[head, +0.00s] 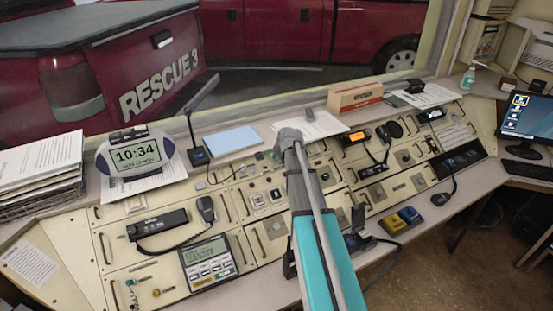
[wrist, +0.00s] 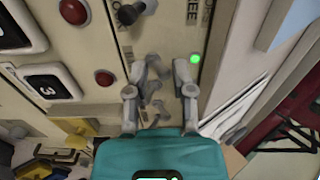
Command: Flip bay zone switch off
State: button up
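My gripper (wrist: 161,70) is open over the console panel in the wrist view, its two grey fingers apart. A small grey lever-like piece (wrist: 155,62) shows between the fingers, close to the left one; I cannot tell whether they touch. It may be the bay zone switch, but no label is readable there. A lit green lamp (wrist: 196,59) is just right of the right fingertip. In the head view my gripper (head: 288,138) is at the console's upper middle, and my arm hides the panel behind it.
A black knob or switch (wrist: 130,12), red lamps (wrist: 104,77) and a square numbered button (wrist: 48,83) are close to the gripper. A blue pad (head: 233,140), papers (head: 309,125) and a desk microphone (head: 198,155) lie along the back ledge.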

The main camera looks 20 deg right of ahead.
jog(key=shift+s+f+b, duration=0.4)
jog(key=shift+s, duration=0.25)
jog(key=shift+r, duration=0.1)
dwell(0.3)
jog(key=shift+p+v, duration=2.6)
jog(key=shift+v, duration=0.35)
jog(key=s+a+f+n+g, duration=0.3)
jog(key=s+a+n+g, duration=0.3)
jog(key=s+a+n, duration=1.1)
jog(key=s+a, duration=0.5)
jog(key=s, duration=0.1)
jog(key=shift+a+n+g, duration=0.2)
jog(key=shift+n+g, duration=0.1)
